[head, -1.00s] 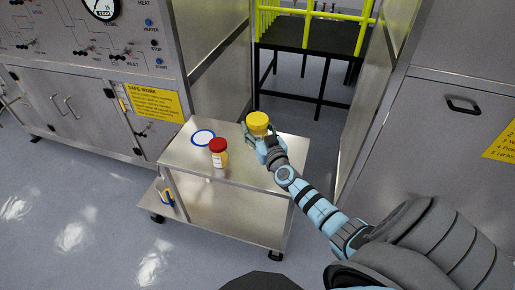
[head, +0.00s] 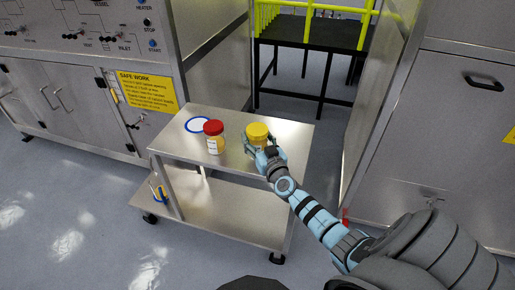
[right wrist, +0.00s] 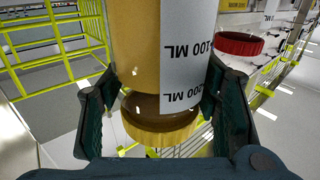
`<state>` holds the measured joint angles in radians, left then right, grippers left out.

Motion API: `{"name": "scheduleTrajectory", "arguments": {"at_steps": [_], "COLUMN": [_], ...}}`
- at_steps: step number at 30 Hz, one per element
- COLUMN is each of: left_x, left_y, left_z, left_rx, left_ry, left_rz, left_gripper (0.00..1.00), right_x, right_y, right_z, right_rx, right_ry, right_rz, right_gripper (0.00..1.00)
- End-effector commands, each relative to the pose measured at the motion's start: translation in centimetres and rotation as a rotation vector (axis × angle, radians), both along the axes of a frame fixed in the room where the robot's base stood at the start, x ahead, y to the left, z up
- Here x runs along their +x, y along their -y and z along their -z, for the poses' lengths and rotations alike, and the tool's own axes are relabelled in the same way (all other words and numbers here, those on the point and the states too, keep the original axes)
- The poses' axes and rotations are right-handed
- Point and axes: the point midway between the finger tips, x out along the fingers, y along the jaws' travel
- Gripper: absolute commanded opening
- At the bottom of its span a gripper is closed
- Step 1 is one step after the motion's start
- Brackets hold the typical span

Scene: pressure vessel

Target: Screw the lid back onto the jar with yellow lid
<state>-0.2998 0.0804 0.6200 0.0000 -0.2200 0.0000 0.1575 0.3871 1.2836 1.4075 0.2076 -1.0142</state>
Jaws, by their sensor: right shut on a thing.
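The jar with the yellow lid (head: 257,131) stands upright at the cart's middle, between the fingers of my right gripper (head: 262,151). In the right wrist view, which is upside down, the jar body (right wrist: 140,45) carries a white label reading 100 ML. Its yellow lid (right wrist: 160,127) shows at the jar's mouth end. I cannot tell how tightly the lid sits. The fingers of my right gripper (right wrist: 162,110) are on both sides of the jar. The jar's base is partly hidden, so I cannot tell whether it touches the cart top. My left gripper is out of view.
A jar with a red lid (head: 214,138) stands to the left on the metal cart (head: 180,143). A small blue and yellow item (head: 158,192) is on the lower shelf. Metal cabinets flank the cart. The cart's right part is clear.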

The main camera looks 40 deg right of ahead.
Motion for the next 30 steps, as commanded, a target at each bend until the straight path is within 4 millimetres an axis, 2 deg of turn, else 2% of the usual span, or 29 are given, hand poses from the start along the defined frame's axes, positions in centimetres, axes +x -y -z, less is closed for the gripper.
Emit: {"name": "scheduleTrajectory", "arguments": {"at_steps": [1, 4, 12, 17, 18, 21, 30], "left_x": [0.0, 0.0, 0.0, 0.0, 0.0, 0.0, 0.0], "left_y": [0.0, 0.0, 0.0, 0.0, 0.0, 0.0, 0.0], "left_z": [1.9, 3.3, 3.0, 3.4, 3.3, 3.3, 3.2], "left_rx": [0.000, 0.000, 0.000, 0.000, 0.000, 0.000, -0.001], "left_ry": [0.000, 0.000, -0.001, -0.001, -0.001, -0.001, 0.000], "left_rz": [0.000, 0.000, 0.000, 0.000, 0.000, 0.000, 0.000], "left_gripper": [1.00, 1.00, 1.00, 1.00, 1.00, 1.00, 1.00], "right_x": [0.0, 0.0, 0.0, 0.0, 0.0, 0.0, 0.0], "right_y": [0.0, 0.0, 0.0, 0.0, 0.0, 0.0, 0.0], "right_z": [1.9, 3.4, 3.0, 3.5, 3.4, 3.4, 3.3], "right_rx": [0.000, 0.000, 0.000, 0.001, 0.000, 0.000, 0.000], "right_ry": [0.000, 0.000, 0.000, 0.000, -0.001, -0.001, -0.001], "right_rz": [0.000, 0.000, 0.000, 0.000, 0.000, 0.000, 0.000], "right_gripper": [0.00, 0.00, 0.00, 0.00, 0.63, 0.77, 0.77]}}
